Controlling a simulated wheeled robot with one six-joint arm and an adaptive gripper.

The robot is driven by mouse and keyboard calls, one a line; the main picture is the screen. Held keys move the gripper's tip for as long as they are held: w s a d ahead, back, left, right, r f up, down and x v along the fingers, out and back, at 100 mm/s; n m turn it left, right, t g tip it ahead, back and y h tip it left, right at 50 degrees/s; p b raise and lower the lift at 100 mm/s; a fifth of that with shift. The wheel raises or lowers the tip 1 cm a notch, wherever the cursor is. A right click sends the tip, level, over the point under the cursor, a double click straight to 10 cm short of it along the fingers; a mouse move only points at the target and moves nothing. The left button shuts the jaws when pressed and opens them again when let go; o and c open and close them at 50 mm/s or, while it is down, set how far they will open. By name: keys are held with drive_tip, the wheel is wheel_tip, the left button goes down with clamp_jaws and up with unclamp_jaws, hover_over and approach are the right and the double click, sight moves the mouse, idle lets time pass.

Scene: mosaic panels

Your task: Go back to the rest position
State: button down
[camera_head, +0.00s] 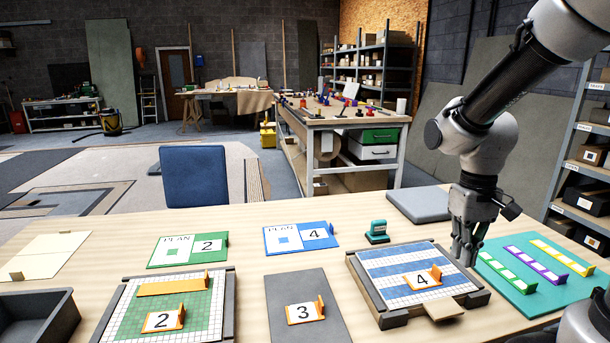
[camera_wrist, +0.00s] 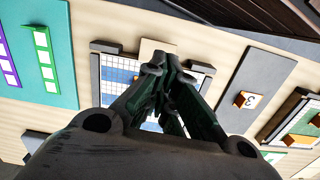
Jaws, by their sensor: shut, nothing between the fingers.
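My gripper (camera_head: 465,250) hangs fingers-down above the right edge of the blue-and-white mosaic panel (camera_head: 385,265), near the teal mat. It is shut with nothing between the fingers. In the wrist view my gripper (camera_wrist: 172,75) covers much of that panel (camera_wrist: 118,72). An orange holder with a card marked 4 (camera_head: 422,280) stands on the panel. How high the fingertips are above the panel is hard to tell.
The teal mat (camera_head: 520,300) with green, purple and yellow strips lies right. A grey mat (camera_head: 290,275) bears card 3; a green-and-white panel (camera_head: 120,315) bears card 2. Plan cards (camera_head: 185,260), a teal stamp-like object (camera_head: 377,232) and a dark tray (camera_head: 35,318) also occupy the table.

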drive_tip(key=s+d+r+m+t, duration=0.1)
drive_tip(key=s+d+r+t, duration=0.2)
drive_tip(key=s+r, duration=0.7)
drive_tip(key=shift+d+r+t, duration=0.15)
drive_tip(key=shift+r+t, duration=0.3)
drive_tip(key=shift+t, duration=0.65)
